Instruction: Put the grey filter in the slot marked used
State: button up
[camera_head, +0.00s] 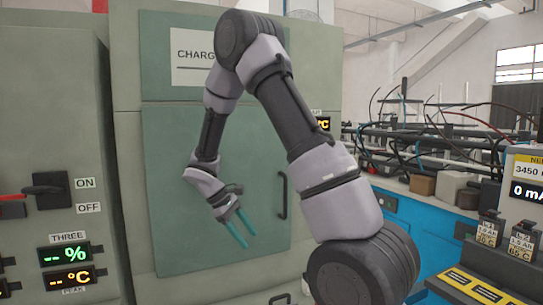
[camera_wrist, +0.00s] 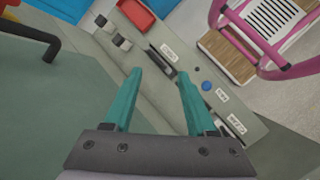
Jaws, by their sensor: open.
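My gripper (camera_head: 249,240) is open and empty, in front of the green cabinet door, with its teal fingers pointing down and right. In the wrist view its fingers (camera_wrist: 160,75) stand apart above a grey shelf or panel (camera_wrist: 139,63). That panel has dark slots, one (camera_wrist: 162,60) beside a small white label (camera_wrist: 169,53) and others partly behind the right finger. Two small grey-and-white pieces (camera_wrist: 116,36) sit at the panel's upper left; I cannot tell whether either is the grey filter.
A red tray (camera_wrist: 137,12) and a blue round knob (camera_wrist: 208,86) are on the panel. A pink-framed chair (camera_wrist: 226,34) stands beyond it. The cabinet door (camera_head: 170,220) has a black handle (camera_head: 282,196). A cluttered blue bench (camera_head: 400,210) is at right.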

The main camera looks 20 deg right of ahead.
jog(key=s+r+m+t+y, duration=0.4)
jog(key=s+r, duration=0.5)
jog(key=r, duration=0.4)
jog(key=s+r+m+t+y, duration=0.4)
jog(key=s+r+m, duration=0.3)
jog(key=r, duration=0.7)
jog(key=shift+s+d+m+t, duration=0.3)
jog(key=shift+s+t, duration=0.4)
jog(key=shift+s, duration=0.35)
